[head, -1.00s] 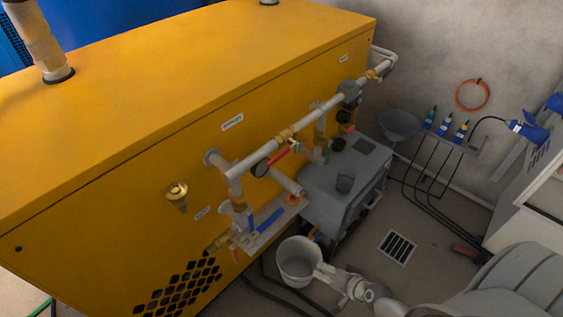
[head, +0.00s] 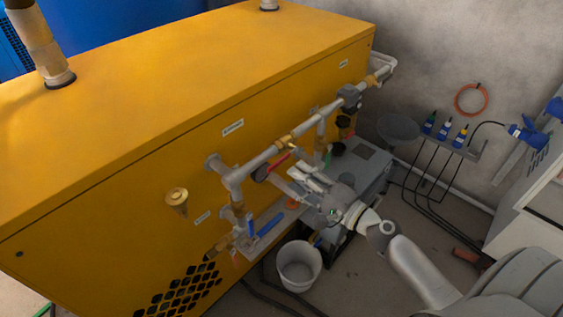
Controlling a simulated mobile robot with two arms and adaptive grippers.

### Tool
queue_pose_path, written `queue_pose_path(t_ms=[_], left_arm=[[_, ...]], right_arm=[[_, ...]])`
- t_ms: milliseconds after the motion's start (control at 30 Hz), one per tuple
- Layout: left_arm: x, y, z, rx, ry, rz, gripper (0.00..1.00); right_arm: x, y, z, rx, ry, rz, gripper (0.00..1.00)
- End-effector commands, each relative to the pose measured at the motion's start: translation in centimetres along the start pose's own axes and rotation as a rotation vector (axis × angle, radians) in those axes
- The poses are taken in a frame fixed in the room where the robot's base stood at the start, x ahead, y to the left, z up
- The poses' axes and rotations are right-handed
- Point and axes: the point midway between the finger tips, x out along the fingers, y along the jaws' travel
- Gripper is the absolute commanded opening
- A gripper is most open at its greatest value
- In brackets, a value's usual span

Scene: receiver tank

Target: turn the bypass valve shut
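Several valve levers sit on the pipework in front of the yellow cabinet (head: 130,150). A red lever (head: 278,161) lies beside the upper pipe, near a round dark gauge (head: 260,174). A blue lever (head: 270,224) lies lower, above a grey ledge, with a smaller blue handle (head: 251,228) left of it. I cannot read which one is marked as the bypass valve. My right gripper (head: 299,179) is in front of the pipes, right of and below the red lever. Its fingers look spread, with nothing seen between them. It hides part of the lower branch pipe. My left gripper does not show.
A white bucket (head: 299,267) stands on the floor below my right arm. A grey machine (head: 366,168) is behind the gripper. The long pipe (head: 314,122) runs along the cabinet. Hoses lie on the floor, and a white cabinet (head: 525,200) stands at the right.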

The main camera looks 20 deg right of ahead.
Motion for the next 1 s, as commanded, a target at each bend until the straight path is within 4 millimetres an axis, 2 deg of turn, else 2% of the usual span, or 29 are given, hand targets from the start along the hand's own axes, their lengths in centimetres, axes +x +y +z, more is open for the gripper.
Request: queue_pose_path(t_ms=[33,200,400,833,1000], left_arm=[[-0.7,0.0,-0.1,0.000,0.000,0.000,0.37],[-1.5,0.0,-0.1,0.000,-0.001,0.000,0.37],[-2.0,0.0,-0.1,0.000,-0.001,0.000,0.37],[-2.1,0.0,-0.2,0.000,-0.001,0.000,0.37],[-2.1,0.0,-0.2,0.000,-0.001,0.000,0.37]], right_arm=[[1.0,-0.5,0.0,-0.002,-0.001,-0.001,0.37],[3.7,-0.3,0.0,-0.003,0.000,-0.001,0.37],[5.9,-0.1,0.0,-0.001,0.000,0.000,0.37],[6.6,0.1,0.0,-0.002,0.000,0.001,0.37],[6.6,0.1,0.0,-0.002,0.000,0.002,0.15]])
